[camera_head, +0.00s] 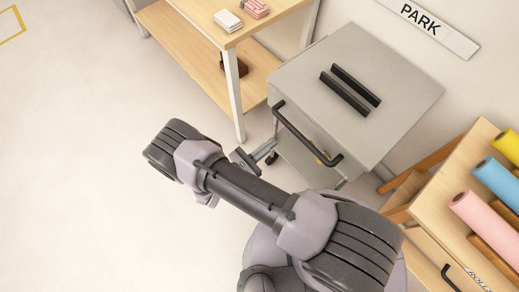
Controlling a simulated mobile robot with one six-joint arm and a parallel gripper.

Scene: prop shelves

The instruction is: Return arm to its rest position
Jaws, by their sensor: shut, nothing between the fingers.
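My arm (240,190) is folded, with its long link running from the lower right up to a joint at the left of the picture. My gripper (268,148) shows only partly behind that link, as a dark body with slim grey fingers pointing right. The fingers are together and hold nothing. They appear in front of the lower part of the grey cart (395,75); whether they touch it cannot be told from this view.
The cart carries two black bars (350,88) and has a black handle (305,135). A wooden shelf table (195,30) stands behind, with small boxes (228,20). Coloured rolls (485,215) lie on a wooden unit at right. A PARK sign (425,22) is on the wall. The left floor is clear.

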